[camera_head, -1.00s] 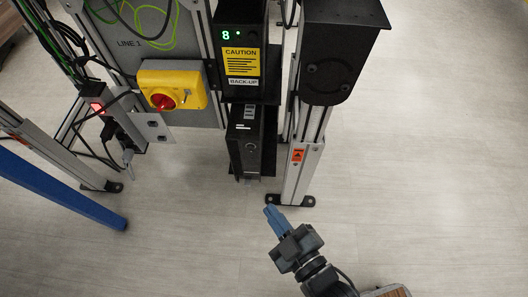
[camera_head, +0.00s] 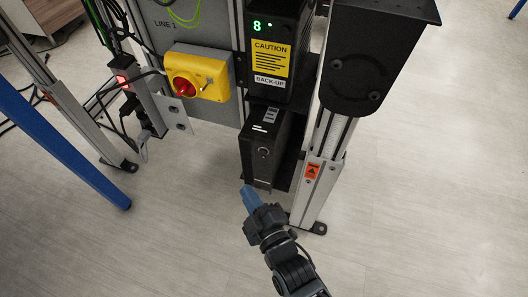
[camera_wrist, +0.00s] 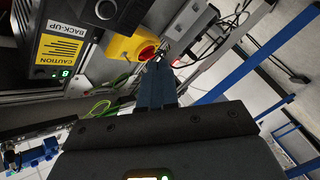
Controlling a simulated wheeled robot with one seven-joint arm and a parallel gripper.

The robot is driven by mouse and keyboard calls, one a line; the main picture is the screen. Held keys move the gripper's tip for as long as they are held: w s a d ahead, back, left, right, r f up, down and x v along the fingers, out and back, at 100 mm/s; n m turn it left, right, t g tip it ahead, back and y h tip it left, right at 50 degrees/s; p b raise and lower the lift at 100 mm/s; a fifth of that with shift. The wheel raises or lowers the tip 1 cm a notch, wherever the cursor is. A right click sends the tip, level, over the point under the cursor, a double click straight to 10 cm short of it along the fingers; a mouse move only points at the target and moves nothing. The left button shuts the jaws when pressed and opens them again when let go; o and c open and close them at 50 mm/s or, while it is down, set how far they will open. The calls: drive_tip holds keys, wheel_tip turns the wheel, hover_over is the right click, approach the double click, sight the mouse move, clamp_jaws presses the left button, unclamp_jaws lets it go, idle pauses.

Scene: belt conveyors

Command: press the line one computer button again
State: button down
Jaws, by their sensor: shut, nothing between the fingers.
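The line one computer is a small black box (camera_head: 258,165) low on the frame, under the back-up unit. Its round button (camera_head: 263,152) shows on its front face. In the wrist view the button (camera_wrist: 106,10) is near the top edge, left of the fingers, and part of the computer is cut off. My gripper (camera_head: 249,193) has blue fingers, shut and empty. In the head view it appears just below the computer's lower end. In the wrist view the fingers (camera_wrist: 157,72) point towards the red switch area, with the button off to their left. I cannot tell the exact gap.
The black back-up unit (camera_head: 276,25) with a yellow caution label and green "8" sits above the computer. A yellow box with a red rotary switch (camera_head: 184,87) is to the left. An aluminium post (camera_head: 316,195) stands close on the right. Open floor (camera_head: 420,220) lies further right.

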sight(263, 152)
drive_tip(key=shift+w, duration=0.15)
drive_tip(key=w+d+p, duration=0.1)
drive_tip(key=w+d, duration=0.2)
drive_tip(key=w, duration=0.5)
drive_tip(key=shift+p, duration=0.3)
drive_tip(key=shift+w, duration=0.15)
idle(1.7)
drive_tip(key=shift+w+d, duration=0.15)
drive_tip(key=shift+w, duration=0.1)
drive_tip(key=shift+w+d+p, duration=0.1)
drive_tip(key=shift+w+p, duration=0.25)
idle(0.6)
drive_tip(key=shift+s, duration=0.15)
drive_tip(key=shift+s+a+b, duration=0.25)
drive_tip(key=shift+s+b, duration=0.3)
drive_tip(key=shift+s, duration=0.05)
